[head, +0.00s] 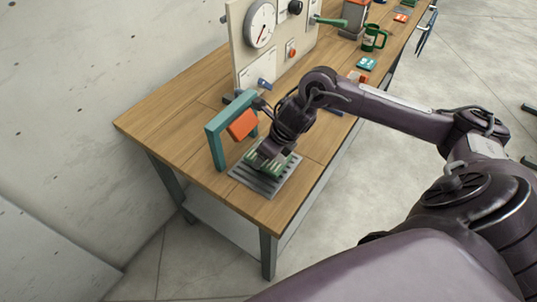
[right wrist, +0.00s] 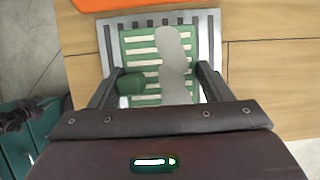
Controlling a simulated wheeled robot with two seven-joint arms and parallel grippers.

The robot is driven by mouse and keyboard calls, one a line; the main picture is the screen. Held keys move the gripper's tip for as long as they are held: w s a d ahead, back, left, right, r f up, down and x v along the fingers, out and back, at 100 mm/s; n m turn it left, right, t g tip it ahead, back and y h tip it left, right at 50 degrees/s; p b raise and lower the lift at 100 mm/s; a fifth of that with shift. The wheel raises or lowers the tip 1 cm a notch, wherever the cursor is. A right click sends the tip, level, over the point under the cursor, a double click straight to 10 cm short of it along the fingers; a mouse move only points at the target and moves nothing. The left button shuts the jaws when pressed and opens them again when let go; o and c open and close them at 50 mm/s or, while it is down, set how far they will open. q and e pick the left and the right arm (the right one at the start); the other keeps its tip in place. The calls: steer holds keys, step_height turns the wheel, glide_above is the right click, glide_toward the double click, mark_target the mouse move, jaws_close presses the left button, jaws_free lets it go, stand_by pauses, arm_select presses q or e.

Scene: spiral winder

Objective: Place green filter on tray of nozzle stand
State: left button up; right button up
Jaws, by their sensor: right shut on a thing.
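The green filter (head: 283,166) is a flat green block with pale ribs, over the grey slatted tray (head: 247,177) at the foot of the teal nozzle stand (head: 215,148). My right gripper (head: 266,157) points down and is shut on the filter. In the right wrist view, the filter (right wrist: 139,47) lies within the tray outline (right wrist: 211,28), roughly square to the slats. The right gripper's fingers (right wrist: 159,76) are on either side of the filter's green grip (right wrist: 131,84). I cannot tell whether the filter fully rests on the tray. The left gripper is not in view.
An orange block (head: 242,124) hangs in the stand, close to my right wrist. An upright panel with a dial (head: 261,25) stands behind. A green mug (head: 373,38) and small items lie farther along the wooden bench (head: 165,112). The bench's near left corner is clear.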

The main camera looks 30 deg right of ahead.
step_height(320, 180, down, 2)
steer(key=shift+s+f, duration=0.15)
steer(key=shift+f, duration=0.2)
steer(key=shift+f, duration=0.2)
steer(key=o, duration=1)
steer(key=shift+r, duration=0.1)
